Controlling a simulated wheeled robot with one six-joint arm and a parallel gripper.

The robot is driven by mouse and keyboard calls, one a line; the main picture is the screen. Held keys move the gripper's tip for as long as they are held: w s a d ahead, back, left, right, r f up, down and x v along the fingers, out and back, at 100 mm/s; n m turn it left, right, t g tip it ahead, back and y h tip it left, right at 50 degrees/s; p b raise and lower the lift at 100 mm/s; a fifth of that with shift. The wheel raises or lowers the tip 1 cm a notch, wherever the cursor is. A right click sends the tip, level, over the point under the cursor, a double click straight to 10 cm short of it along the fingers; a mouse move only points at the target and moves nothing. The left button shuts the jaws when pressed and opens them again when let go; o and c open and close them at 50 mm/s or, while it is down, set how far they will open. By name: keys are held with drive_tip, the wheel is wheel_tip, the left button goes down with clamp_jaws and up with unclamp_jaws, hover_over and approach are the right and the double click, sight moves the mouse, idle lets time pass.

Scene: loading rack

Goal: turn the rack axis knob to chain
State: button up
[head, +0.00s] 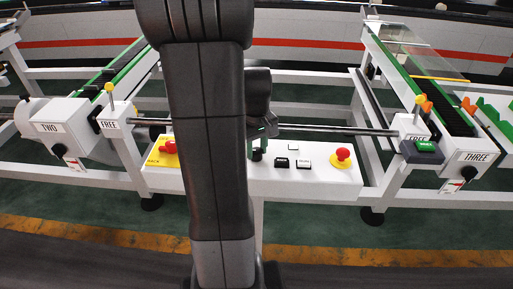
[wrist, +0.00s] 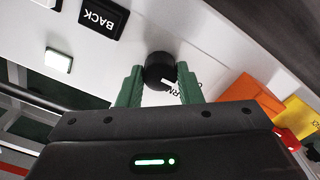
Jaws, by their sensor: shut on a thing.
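A round black knob (wrist: 160,72) stands on the white control panel (head: 322,180). In the wrist view my gripper (wrist: 160,82) has its two green fingers on either side of this knob, shut on it. A label beside the knob is partly hidden, and I cannot read which setting the knob points to.
Black and white buttons (head: 282,162) and a red stop button on yellow (head: 341,154) lie right of the knob. A yellow plate (head: 160,155) with a red part is left. A metal rail (head: 325,128) runs behind. Side units TWO (head: 45,127) and THREE (head: 478,157) flank the panel.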

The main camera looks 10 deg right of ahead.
sight(257, 150)
drive_tip(key=o, duration=1)
drive_tip(key=shift+r, duration=0.1)
wheel_tip(257, 150, up, 14)
drive_tip(key=shift+f+b, duration=0.15)
drive_tip(key=shift+b, duration=0.15)
drive_tip(key=shift+f, duration=0.1)
wheel_tip(257, 150, down, 14)
drive_tip(key=shift+r+p, duration=0.15)
drive_tip(key=shift+p, duration=0.2)
